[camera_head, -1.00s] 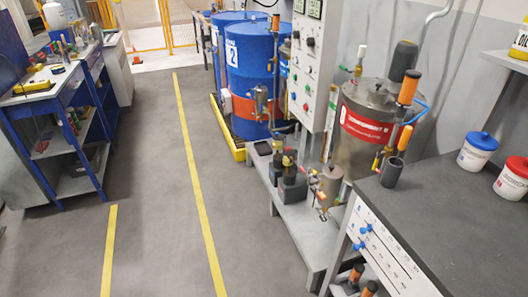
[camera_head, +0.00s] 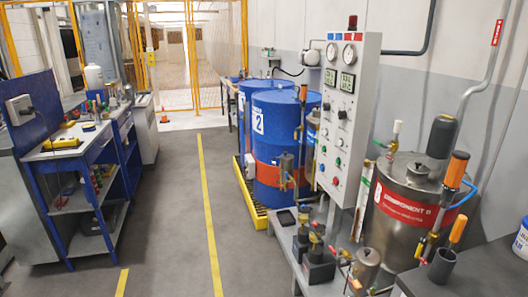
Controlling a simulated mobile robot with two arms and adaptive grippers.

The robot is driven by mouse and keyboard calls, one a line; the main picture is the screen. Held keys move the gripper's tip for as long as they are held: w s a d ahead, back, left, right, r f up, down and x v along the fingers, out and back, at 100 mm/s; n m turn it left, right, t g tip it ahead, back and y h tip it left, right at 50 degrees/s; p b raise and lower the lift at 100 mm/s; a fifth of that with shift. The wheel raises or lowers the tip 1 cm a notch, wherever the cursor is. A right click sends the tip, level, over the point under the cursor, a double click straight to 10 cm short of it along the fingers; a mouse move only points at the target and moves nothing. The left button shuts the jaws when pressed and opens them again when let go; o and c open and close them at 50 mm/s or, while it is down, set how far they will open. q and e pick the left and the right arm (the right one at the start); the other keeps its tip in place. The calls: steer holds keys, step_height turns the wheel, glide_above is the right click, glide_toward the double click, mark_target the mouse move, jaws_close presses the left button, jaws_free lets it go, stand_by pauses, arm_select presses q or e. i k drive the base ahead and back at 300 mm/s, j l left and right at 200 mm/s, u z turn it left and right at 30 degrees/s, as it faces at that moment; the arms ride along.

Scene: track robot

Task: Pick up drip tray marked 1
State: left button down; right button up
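I cannot make out a drip tray marked 1 in the head view. A yellow spill pallet (camera_head: 259,216) sits on the floor under the blue drums, and no 1 is readable on it. A small dark flat object (camera_head: 287,218) lies at the far end of the low grey bench; I cannot tell what it is. Neither of my grippers is in view.
A blue drum marked 2 (camera_head: 275,150) stands right of the aisle. A control panel (camera_head: 341,110), a steel tank (camera_head: 405,205) and a low bench with pumps (camera_head: 318,262) are nearer. A blue workbench (camera_head: 75,150) stands left. The grey floor between is clear.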

mark_target(286, 219)
steer(key=i+j+u, duration=0.25)
steer(key=i, duration=0.7)
steer(key=i+u, duration=0.25)
steer(key=i, duration=0.65)
